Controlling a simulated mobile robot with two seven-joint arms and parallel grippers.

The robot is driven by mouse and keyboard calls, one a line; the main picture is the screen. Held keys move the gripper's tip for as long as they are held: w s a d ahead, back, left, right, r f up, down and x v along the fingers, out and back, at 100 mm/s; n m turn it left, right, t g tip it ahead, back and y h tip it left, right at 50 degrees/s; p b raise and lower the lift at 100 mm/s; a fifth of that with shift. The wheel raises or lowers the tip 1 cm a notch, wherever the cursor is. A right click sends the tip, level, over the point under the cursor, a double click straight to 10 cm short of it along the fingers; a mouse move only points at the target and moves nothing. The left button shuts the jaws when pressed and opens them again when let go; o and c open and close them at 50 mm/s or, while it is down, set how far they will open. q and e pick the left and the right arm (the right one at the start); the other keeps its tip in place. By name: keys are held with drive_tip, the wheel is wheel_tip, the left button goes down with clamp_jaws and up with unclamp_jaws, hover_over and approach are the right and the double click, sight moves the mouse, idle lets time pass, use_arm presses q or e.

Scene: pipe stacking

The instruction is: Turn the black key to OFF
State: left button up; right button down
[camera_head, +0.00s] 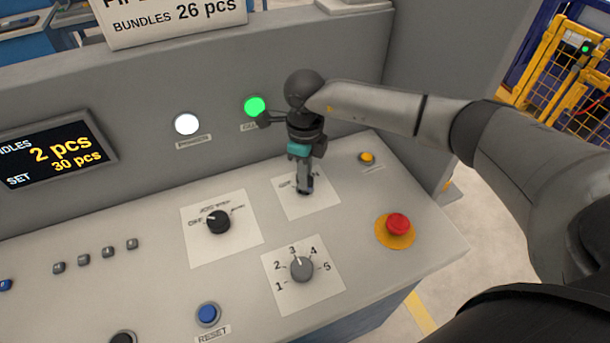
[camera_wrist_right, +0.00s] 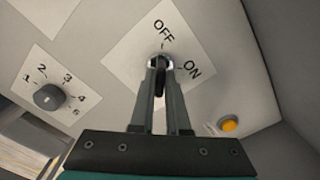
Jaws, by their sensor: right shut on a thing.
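The black key (camera_wrist_right: 160,82) stands in a round switch on a white plate (camera_wrist_right: 119,62) marked OFF and ON. My right gripper (camera_wrist_right: 160,72) is shut on the key, with one finger on each side of it. In the head view my right gripper (camera_head: 304,188) points down onto the same plate (camera_head: 321,204) and hides the key and part of the lettering. I cannot tell for sure which mark the key points to. My left gripper is not in view.
Near the plate are a black selector knob (camera_head: 218,222), a grey numbered dial (camera_head: 302,269), a red mushroom button (camera_head: 397,224) and a small yellow button (camera_head: 367,157). A lit green lamp (camera_head: 255,106) is on the upright panel behind my right wrist.

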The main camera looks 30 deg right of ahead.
drive_tip(key=shift+w+r, duration=0.1)
idle(0.3)
drive_tip(key=c, duration=0.9)
unclamp_jaws()
wheel_tip(320, 180, up, 15)
